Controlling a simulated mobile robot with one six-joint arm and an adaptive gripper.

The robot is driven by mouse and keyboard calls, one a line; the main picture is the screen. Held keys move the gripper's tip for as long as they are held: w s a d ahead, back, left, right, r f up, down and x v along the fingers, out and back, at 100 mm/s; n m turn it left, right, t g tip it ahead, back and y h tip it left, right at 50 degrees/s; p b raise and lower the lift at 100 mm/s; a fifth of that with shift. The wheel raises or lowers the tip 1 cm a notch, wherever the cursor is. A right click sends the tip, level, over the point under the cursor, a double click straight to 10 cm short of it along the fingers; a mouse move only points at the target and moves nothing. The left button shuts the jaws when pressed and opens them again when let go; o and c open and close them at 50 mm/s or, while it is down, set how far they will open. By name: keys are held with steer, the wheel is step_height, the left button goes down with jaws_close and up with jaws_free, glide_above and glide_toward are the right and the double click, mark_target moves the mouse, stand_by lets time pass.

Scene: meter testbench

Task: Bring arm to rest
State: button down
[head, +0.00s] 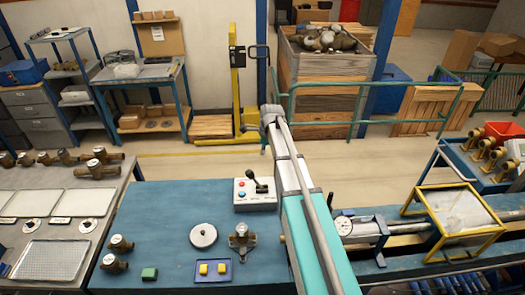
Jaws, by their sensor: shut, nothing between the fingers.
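My gripper cannot be made out in the head view; no fingers show. A long teal and grey beam (306,215) with a rod along it runs from the bottom edge up past the back of the blue table (165,215). It narrows to a dark grey end (271,114). I cannot tell for sure whether this beam is part of my arm. It hides part of the table and floor behind it.
The blue table bears a control box (255,192) with a lever, a round disc (203,235), a brass meter body (242,240) and a blue tray (213,271). A yellow frame (408,208) and a dial gauge (343,226) stand right. Open floor (190,165) lies behind.

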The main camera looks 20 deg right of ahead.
steer(key=shift+s+f, duration=0.1)
steer(key=s+a+f+n+b, duration=0.4)
steer(key=s+f+n+b, duration=0.6)
steer(key=s, duration=0.3)
steer(key=s+a+f+n+g+h+b, duration=0.1)
steer(key=s+a+f+n+b, duration=0.3)
steer(key=s+f+n+b, duration=0.6)
steer(key=shift+s+a+f+n+g, duration=0.35)
steer(key=shift+s+n, duration=0.65)
steer(key=shift+s, duration=0.8)
steer(key=shift+r, duration=0.1)
